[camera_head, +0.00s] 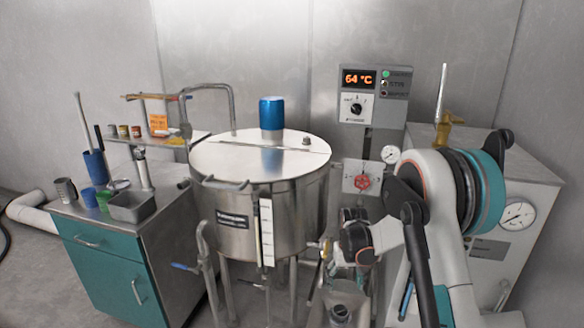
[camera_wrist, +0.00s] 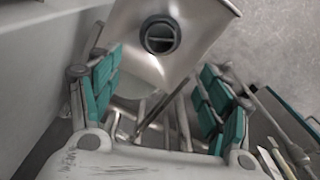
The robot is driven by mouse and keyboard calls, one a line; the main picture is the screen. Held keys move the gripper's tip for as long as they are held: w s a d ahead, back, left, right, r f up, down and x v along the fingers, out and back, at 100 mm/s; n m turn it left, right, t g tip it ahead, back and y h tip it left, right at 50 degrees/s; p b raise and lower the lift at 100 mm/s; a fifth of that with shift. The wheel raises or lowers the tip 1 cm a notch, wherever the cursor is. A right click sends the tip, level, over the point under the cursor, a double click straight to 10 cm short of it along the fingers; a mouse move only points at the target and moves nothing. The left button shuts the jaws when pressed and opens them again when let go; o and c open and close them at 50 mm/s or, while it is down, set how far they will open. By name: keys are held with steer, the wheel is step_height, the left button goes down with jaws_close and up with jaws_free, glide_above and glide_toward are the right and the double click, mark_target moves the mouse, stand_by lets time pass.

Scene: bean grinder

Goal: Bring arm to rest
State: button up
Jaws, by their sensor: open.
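My gripper (camera_wrist: 162,92) shows in the wrist view with its two teal-padded fingers spread wide apart. It is open, and nothing is clasped between the pads. Beyond the fingers is a pale metal part with a dark round port (camera_wrist: 160,35). I cannot tell how far it is from the fingertips. In the head view my white arm reaches in from the lower right, and its dark wrist end is in front of the right side of the steel tank (camera_head: 230,215). The fingers are not clear there.
A control box (camera_head: 372,95) reading 64 °C stands behind the tank. A blue motor (camera_head: 271,113) tops the tank. A teal cabinet (camera_head: 105,268) with cups and a grey tray (camera_head: 132,207) is left. A gauge cabinet (camera_head: 535,180) is right.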

steer(key=s+r+t, duration=0.2)
steer(key=s+r, duration=0.5)
steer(key=r, duration=0.5)
steer(key=s+r+t, duration=0.1)
steer(key=s+r, duration=0.6)
steer(key=r, duration=0.5)
steer(key=s+r+t, duration=0.2)
steer(key=s, duration=0.8)
steer(key=s+r+t, duration=0.1)
steer(key=s+t, duration=0.1)
steer(key=s, duration=0.7)
steer(key=shift+s+r, duration=0.35)
